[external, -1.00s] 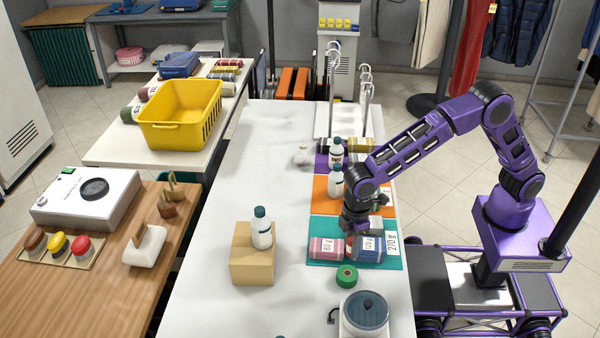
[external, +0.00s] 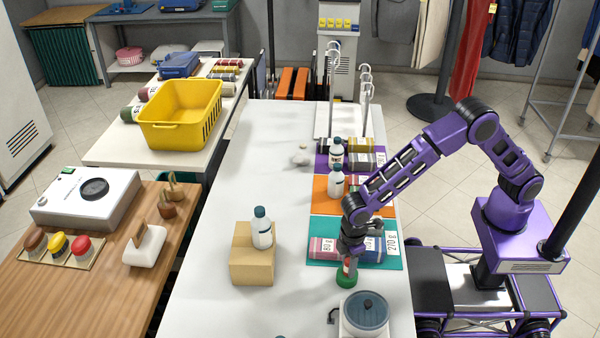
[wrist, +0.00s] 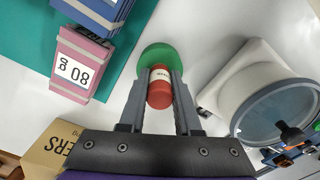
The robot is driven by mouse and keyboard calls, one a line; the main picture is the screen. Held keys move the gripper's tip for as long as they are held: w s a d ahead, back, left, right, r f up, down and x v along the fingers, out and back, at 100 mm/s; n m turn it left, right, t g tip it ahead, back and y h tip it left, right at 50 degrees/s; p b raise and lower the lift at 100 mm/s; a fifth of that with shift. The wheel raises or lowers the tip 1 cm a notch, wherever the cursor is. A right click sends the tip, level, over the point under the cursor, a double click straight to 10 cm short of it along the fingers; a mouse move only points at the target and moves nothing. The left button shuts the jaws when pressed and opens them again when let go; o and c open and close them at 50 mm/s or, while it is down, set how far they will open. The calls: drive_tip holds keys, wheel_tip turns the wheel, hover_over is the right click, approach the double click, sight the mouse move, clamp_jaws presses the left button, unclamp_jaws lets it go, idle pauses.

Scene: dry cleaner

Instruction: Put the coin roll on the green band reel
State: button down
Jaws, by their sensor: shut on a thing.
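The coin roll (wrist: 160,92) is a small red cylinder with a pale label, held between the two fingers of my gripper (wrist: 158,88) in the wrist view. In the external view my gripper (external: 349,256) points down with the coin roll (external: 347,268) below it. The green band reel (external: 346,281) lies on the white table, directly under the coin roll. In the wrist view the reel (wrist: 158,54) shows behind the roll. I cannot tell whether the roll touches the reel or hangs just above it.
A teal mat (external: 316,261) with pink and blue bundles lies just behind the reel. A scale-like device with a round grey top (external: 365,309) stands close in front. A cardboard box (external: 251,268) with a bottle (external: 261,229) stands to the left; table between is clear.

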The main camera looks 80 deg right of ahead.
drive_tip(key=c, duration=0.6)
unclamp_jaws()
wheel_tip(320, 180, up, 12)
drive_tip(key=shift+r+p, duration=0.15)
drive_tip(key=shift+p, duration=0.5)
